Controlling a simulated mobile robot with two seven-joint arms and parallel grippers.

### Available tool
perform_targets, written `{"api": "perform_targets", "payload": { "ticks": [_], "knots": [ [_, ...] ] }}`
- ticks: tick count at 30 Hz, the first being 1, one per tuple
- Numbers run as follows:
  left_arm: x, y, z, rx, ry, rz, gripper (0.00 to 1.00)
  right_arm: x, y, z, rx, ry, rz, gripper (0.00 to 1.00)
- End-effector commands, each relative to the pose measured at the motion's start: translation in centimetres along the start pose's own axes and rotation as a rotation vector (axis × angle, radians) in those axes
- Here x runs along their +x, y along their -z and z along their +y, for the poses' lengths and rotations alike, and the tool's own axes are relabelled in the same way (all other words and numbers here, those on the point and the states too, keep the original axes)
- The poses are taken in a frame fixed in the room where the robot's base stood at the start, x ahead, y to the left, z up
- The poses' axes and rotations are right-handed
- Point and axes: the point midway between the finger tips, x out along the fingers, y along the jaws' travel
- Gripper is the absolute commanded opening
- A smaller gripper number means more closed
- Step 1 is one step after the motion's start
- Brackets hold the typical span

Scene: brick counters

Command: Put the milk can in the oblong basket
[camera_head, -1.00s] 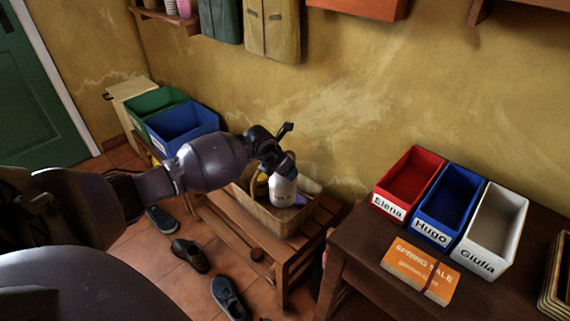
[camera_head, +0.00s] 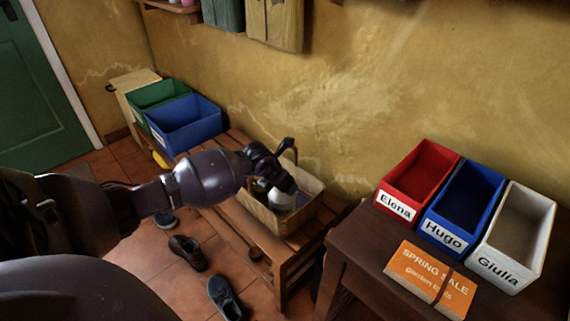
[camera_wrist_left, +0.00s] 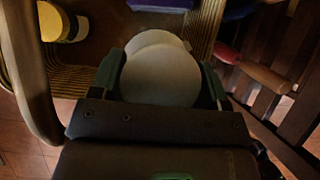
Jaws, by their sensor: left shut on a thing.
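My left gripper (camera_head: 272,178) is shut on the white milk can (camera_head: 282,203), which also shows from above between the fingers in the left wrist view (camera_wrist_left: 160,76). The oblong basket (camera_head: 261,213) is tan and woven and stands on a wooden bench. The can is low at the basket's opening, partly hidden by the gripper; I cannot tell whether it touches the basket floor. In the left wrist view the basket's woven wall (camera_wrist_left: 204,28) is beside the can. My right gripper is not in view.
A yellow-and-white item (camera_wrist_left: 61,22) and a purple item (camera_wrist_left: 160,4) lie near the can in the left wrist view. Blue (camera_head: 184,127) and green bins stand at the bench's left. A dark table at right holds red, blue and white boxes. Shoes lie on the floor.

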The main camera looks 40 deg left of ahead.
Motion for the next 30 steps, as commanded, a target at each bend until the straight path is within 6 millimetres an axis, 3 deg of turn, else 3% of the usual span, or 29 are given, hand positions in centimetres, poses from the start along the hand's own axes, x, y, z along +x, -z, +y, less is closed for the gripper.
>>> {"api": "perform_targets", "payload": {
  "ticks": [12,28,29,30],
  "knots": [
    [3.0,1.8,0.0,0.000,0.001,0.003,0.24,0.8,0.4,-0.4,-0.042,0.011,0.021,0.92],
    [3.4,1.9,0.0,0.001,0.000,-0.003,0.24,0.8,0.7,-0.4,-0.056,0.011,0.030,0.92],
    [3.4,1.9,0.0,0.001,0.000,-0.002,0.70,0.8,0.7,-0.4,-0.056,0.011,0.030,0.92],
    [3.4,1.9,0.0,0.001,0.000,-0.002,0.77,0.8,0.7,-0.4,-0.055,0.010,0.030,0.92]
  ]
}}
